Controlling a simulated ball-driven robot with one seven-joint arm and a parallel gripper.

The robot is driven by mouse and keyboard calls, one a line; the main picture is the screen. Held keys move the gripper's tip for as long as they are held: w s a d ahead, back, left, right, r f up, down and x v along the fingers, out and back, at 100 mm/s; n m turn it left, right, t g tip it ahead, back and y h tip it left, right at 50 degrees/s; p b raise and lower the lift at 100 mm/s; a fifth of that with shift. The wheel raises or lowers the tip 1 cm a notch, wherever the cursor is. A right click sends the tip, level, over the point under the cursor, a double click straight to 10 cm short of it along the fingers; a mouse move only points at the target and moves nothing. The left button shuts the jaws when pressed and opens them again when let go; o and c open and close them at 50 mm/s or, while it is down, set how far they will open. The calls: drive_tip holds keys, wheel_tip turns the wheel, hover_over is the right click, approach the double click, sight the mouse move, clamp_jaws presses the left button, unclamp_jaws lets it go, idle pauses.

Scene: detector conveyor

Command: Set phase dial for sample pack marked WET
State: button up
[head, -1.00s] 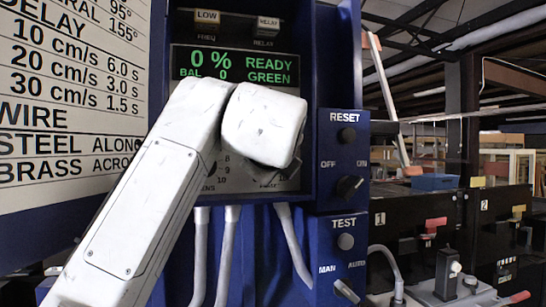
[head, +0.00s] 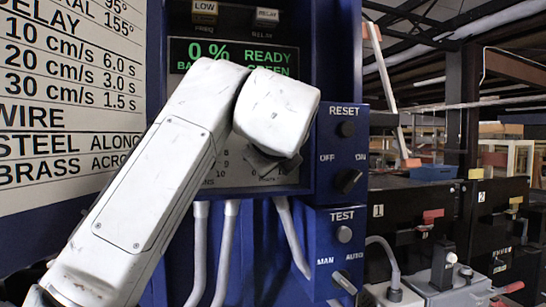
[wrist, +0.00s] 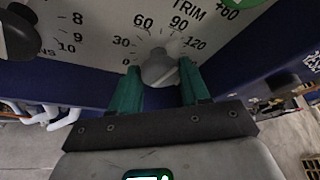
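In the wrist view the grey phase dial (wrist: 160,68) sits on a pale panel under a printed scale of 0, 30, 60, 90 and 120. Its pointer direction is hard to make out. In the head view my white arm hides the dial and fingers. The display (head: 230,50) reads 0 % READY, with its lower line partly covered. The chart (head: 70,100) shows 155° on a cropped row, delays and wire lines; no WET row is visible.
A black knob (wrist: 18,35) with numbers 8 to 10 lies left of the dial. Blue RESET (head: 342,150) and TEST (head: 335,250) boxes with knobs stand right of the panel. White cables (head: 228,250) hang below. Black numbered units (head: 405,215) stand further right.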

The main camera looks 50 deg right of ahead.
drive_tip(key=o, duration=0.4)
drive_tip(key=b+v, duration=0.2)
drive_tip(key=v, duration=0.9)
drive_tip(key=shift+f, duration=0.1)
idle(0.3)
